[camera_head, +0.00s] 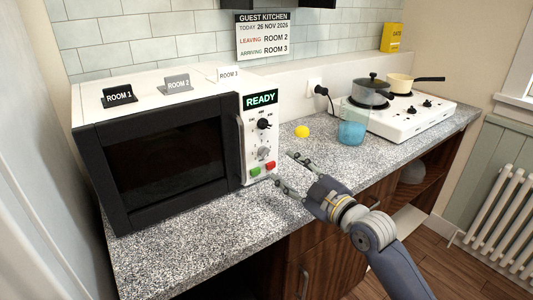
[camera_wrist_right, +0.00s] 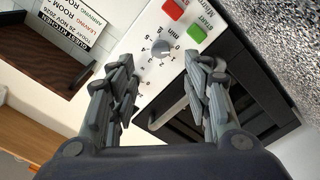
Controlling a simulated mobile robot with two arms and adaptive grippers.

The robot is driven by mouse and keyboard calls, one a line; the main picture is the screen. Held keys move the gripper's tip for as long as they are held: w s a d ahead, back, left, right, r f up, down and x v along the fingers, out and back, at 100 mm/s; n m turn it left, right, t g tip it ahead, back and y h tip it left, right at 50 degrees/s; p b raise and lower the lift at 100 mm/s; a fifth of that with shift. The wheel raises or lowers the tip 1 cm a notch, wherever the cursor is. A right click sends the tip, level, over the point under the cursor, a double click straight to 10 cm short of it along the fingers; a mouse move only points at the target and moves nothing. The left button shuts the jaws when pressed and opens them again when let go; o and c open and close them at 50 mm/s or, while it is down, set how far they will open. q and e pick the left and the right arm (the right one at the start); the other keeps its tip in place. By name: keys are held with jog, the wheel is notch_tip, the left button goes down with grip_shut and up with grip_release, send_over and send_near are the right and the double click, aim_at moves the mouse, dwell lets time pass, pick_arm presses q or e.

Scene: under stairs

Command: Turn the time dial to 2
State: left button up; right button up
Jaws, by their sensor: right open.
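The time dial (camera_head: 264,153) is the lower, grey knob on the white control panel of the black-fronted microwave (camera_head: 165,150). In the right wrist view the dial (camera_wrist_right: 160,49) shows close to the "min" label with small numbers around it; its exact setting is too small to read. My right gripper (camera_head: 288,171) is open and empty in front of the panel. In the wrist view its fingers (camera_wrist_right: 160,72) are spread to either side of the dial's line, with the dial beyond the tips. It appears apart from the dial. My left gripper is not in view.
A second dark dial (camera_head: 263,124) sits above, under the READY display (camera_head: 260,99). Red (camera_head: 270,165) and green (camera_head: 255,172) buttons are just below the time dial. A yellow ball (camera_head: 302,131), blue container (camera_head: 351,131) and hob (camera_head: 400,115) stand to the right on the counter.

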aim_at(267, 154)
jog(key=x, duration=0.4)
jog(key=shift+w+a, duration=0.3)
jog(key=x, duration=0.3)
jog(key=shift+p, duration=0.35)
jog(key=shift+w+a, duration=0.35)
jog(key=shift+w, duration=0.1)
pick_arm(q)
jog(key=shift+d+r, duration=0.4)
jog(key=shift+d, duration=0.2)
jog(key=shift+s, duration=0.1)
pick_arm(e)
jog(key=shift+c, duration=0.6)
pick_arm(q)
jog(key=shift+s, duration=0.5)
pick_arm(e)
jog(key=c, duration=0.9)
